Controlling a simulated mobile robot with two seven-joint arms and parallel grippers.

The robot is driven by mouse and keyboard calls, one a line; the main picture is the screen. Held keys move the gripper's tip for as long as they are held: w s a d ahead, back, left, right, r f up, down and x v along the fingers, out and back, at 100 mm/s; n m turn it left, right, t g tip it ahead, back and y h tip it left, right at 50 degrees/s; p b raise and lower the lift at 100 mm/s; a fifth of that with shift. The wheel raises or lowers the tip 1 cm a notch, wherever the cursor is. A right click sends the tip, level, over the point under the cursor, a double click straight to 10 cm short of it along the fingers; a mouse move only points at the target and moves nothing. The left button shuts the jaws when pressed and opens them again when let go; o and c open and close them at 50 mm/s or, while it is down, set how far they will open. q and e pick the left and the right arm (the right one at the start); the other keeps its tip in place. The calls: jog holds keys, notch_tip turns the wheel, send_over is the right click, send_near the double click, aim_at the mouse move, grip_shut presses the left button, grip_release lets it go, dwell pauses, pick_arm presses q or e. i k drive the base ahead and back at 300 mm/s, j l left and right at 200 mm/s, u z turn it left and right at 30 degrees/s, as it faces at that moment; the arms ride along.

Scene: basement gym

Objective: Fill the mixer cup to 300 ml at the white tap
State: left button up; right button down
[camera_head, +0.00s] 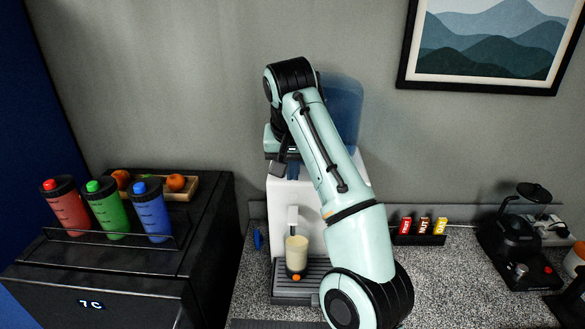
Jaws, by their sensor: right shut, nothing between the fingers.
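The mixer cup (297,254) is a clear cup with pale cream contents. It stands upright on the dark drip tray (293,296), right below the white tap (293,215) of the white dispenser. I cannot read any ml marks on it. My right gripper (284,170) is shut and empty at the upper front of the dispenser, above the tap and apart from the cup. My right arm hides the right side of the dispenser. My left gripper is not in view.
A blue water bottle (342,103) tops the dispenser. At left, a black fridge (90,268) carries red, green and blue bottles and a fruit tray (178,192). Right are a sachet holder (418,239) and a black machine (516,240). The speckled counter (450,285) between is clear.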

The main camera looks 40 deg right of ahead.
aim_at(292, 218)
jog(key=k+j, duration=0.75)
jog(key=j, duration=0.25)
